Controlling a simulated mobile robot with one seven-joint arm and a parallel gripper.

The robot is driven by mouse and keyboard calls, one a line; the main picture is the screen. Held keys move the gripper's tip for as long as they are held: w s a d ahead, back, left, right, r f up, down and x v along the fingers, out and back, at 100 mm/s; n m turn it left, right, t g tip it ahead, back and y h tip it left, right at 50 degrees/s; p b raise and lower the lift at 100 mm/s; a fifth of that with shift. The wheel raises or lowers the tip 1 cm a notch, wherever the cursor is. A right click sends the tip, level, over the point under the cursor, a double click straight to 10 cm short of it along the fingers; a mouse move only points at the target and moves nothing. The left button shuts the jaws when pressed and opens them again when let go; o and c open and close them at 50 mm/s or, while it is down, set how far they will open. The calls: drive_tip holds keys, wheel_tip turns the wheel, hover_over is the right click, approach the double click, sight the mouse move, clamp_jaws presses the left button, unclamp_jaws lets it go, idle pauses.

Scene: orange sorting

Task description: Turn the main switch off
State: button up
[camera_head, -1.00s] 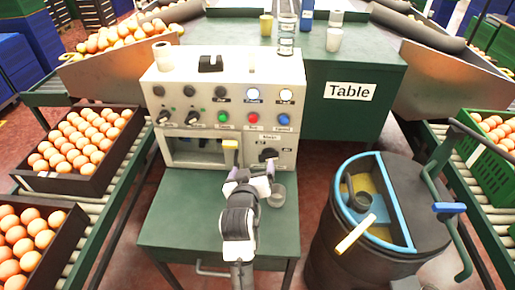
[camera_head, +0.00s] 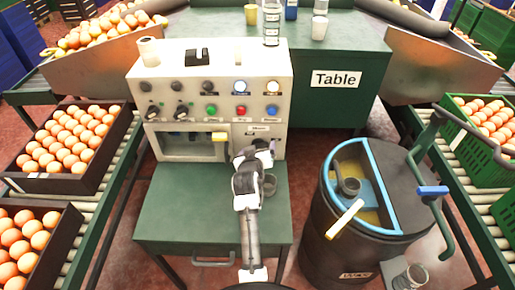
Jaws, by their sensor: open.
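The white control panel (camera_head: 207,85) stands at the back of the green bench. A small label (camera_head: 258,127) sits at its lower right, and the dark main switch (camera_head: 264,142) is below it, mostly hidden by my gripper. My gripper (camera_head: 256,150) is in front of that lower right corner, with its fingers at the switch. Whether they touch it cannot be told. The jaws look open, with nothing visibly held. The switch's position cannot be read.
A yellow-topped handle (camera_head: 219,137) sits left of my gripper. A grey cup (camera_head: 269,185) stands on the green bench (camera_head: 185,205) close to my arm. A dark barrel (camera_head: 400,190) stands to the right.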

drive_tip(key=shift+w+f, duration=0.15)
drive_tip(key=shift+w, duration=0.1)
drive_tip(key=c, duration=1)
